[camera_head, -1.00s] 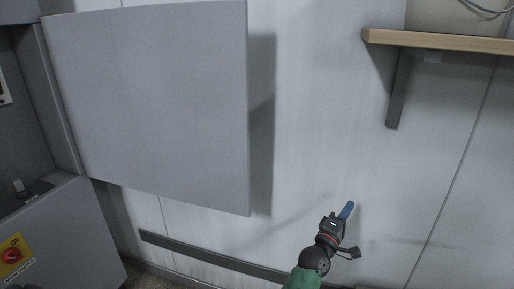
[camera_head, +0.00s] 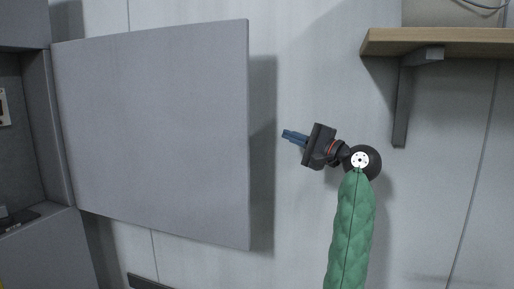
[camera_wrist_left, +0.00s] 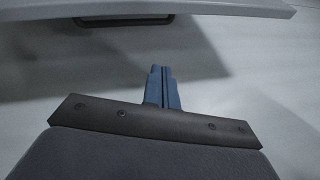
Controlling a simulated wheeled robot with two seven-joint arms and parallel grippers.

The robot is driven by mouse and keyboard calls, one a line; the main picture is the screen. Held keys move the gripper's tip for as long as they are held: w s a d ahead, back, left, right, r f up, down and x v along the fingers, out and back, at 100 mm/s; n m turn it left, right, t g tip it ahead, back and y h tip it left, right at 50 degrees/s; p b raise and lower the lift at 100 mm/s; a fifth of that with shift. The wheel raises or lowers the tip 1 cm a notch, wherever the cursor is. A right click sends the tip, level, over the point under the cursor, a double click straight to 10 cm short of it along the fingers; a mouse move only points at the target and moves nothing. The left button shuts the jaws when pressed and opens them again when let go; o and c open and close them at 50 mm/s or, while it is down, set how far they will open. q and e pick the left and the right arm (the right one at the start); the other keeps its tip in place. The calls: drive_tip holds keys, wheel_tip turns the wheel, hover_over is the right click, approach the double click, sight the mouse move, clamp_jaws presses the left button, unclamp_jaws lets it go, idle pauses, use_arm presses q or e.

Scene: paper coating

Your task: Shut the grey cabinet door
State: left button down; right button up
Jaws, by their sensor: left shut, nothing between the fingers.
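The grey cabinet door (camera_head: 155,130) stands wide open, its hinge side at the left against the cabinet (camera_head: 62,130) and its free edge at the right. My left gripper (camera_head: 286,135) is to the right of the free edge, apart from it, with blue fingers pointing left towards the door. The fingers (camera_wrist_left: 161,72) are shut and empty in the left wrist view. There the door (camera_wrist_left: 220,7) runs along the top, beyond the fingertips, with a dark handle-like bar (camera_wrist_left: 125,20) under it. My right gripper does not show.
A wooden shelf (camera_head: 440,42) on a dark bracket (camera_head: 402,105) is on the wall at the upper right. The pale wall (camera_head: 300,220) is behind the door and my left arm. A dark rail (camera_head: 147,282) runs low on the wall.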

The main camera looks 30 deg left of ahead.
use_arm(q)
drive_tip(key=s+a+n+h, duration=0.2)
drive_tip(key=s+a, duration=0.1)
drive_tip(key=a, duration=0.6)
drive_tip(key=shift+s+p, duration=0.2)
drive_tip(key=shift+p, duration=0.15)
idle(0.6)
